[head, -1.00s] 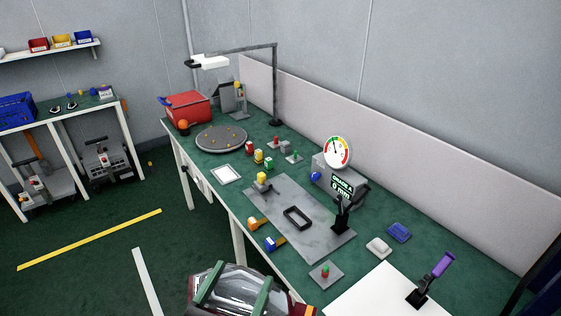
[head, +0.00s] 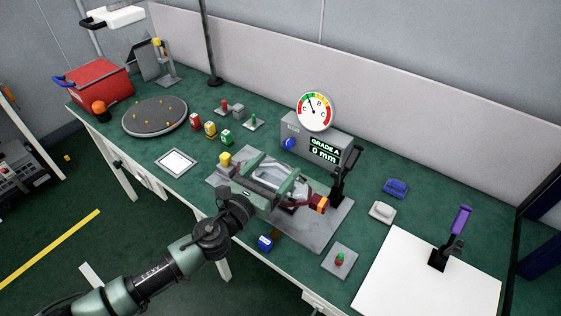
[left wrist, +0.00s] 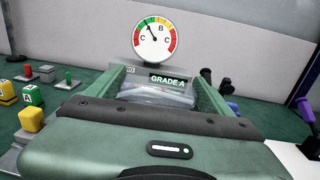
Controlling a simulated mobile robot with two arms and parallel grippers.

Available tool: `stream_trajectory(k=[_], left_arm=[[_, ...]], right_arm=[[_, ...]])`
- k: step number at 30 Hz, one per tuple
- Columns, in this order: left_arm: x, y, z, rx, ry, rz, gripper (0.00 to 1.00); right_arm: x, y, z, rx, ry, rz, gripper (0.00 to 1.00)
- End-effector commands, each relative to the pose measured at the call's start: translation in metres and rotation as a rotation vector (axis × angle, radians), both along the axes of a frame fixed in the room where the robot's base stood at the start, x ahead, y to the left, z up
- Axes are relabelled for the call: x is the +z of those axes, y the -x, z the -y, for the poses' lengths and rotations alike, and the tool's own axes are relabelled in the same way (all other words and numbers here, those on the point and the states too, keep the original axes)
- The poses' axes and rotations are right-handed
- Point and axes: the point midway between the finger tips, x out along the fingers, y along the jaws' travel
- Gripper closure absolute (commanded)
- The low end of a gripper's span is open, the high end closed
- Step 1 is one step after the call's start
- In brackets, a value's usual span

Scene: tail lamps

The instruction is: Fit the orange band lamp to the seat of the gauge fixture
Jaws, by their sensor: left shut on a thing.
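The orange band lamp has a clear grey lens (head: 276,173), a dark red lower body and an orange band (head: 321,203) at its right end in the head view. My left gripper (head: 272,175) is shut on it, with one green finger on each side. The lamp is over the grey plate (head: 330,234) of the gauge fixture, covering the seat. I cannot tell whether it touches the seat. The left wrist view shows part of the lens (left wrist: 158,95) between the fingers. The gauge box (head: 297,140) behind carries a dial and a "GRADE A, 0 mm" display. My right gripper is out of view.
A black clamp (head: 343,176) stands at the plate's right side, close to the lamp. A yellow block (head: 225,159) stands at the left corner and a blue-headed part (head: 265,243) at the front edge. A red-green button (head: 339,259) and white mat (head: 400,280) lie to the right.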

Motion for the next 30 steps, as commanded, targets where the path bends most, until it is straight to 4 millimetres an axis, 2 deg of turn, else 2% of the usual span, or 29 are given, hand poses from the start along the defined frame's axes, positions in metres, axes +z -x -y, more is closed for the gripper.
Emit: stream_trajectory(k=[1,3,6,21,30], left_arm=[[0.003,-0.012,0.006,-0.02,0.0,0.007,0.76],[0.005,-0.022,0.011,-0.042,0.0,0.006,0.76],[0.008,-0.03,0.015,-0.059,0.001,0.004,0.76],[0.011,-0.031,0.016,-0.062,0.0,0.002,0.76],[-0.02,-0.031,0.016,-0.062,-0.001,0.003,0.76]], right_arm=[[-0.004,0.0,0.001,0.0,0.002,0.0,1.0],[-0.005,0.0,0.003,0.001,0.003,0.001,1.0],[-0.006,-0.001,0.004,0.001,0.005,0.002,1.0],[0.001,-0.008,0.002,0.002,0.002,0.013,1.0],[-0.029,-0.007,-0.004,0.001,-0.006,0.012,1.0]])
